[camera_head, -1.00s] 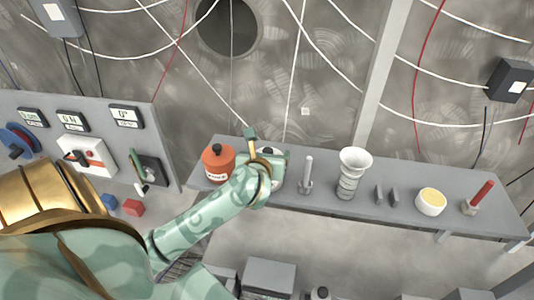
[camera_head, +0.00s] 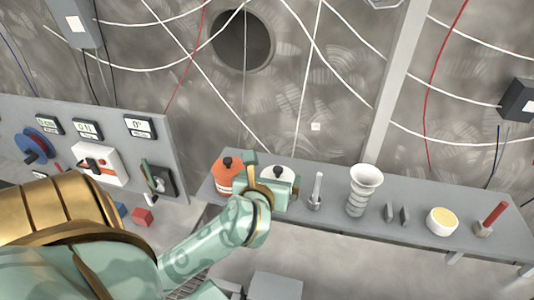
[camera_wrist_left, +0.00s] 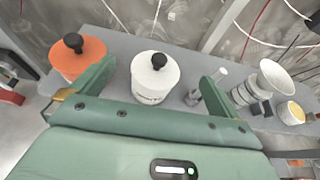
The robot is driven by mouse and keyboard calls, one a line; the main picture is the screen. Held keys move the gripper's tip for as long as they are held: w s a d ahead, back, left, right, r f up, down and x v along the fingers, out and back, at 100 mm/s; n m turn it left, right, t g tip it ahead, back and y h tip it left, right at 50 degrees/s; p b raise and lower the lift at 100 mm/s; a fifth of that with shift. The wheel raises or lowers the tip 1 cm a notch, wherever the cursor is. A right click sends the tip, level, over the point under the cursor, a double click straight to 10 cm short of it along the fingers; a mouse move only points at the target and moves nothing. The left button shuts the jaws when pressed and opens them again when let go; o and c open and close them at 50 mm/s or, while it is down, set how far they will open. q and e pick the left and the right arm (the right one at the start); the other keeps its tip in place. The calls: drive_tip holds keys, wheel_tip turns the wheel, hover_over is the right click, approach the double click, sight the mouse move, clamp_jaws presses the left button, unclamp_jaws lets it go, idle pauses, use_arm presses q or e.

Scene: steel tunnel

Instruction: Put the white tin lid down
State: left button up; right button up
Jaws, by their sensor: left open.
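The white tin lid (camera_head: 281,172), with a black knob, sits on top of the white tin (camera_wrist_left: 150,97) on the grey shelf. In the left wrist view the lid (camera_wrist_left: 143,68) looks level and closes the tin. My left gripper (camera_head: 272,170) is open. In the wrist view its two fingers stand apart, one on each side of the white tin, with no visible contact. In the head view my gripper partly hides the tin's body. My right gripper is in neither view.
An orange tin (camera_head: 225,173) with a black knob stands close to the left. To the right on the shelf (camera_head: 330,217) are an upright metal bolt (camera_head: 316,190), a white ribbed funnel-shaped piece (camera_head: 357,190), a bowl of yellow stuff (camera_head: 441,221) and a red-handled item (camera_head: 491,219).

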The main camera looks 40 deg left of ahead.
use_arm(q)
drive_tip(key=p+v, duration=0.1)
drive_tip(key=v, duration=0.2)
drive_tip(key=shift+s+d+r, duration=0.15)
drive_tip(key=shift+s+r, duration=0.05)
drive_tip(key=shift+s, duration=0.15)
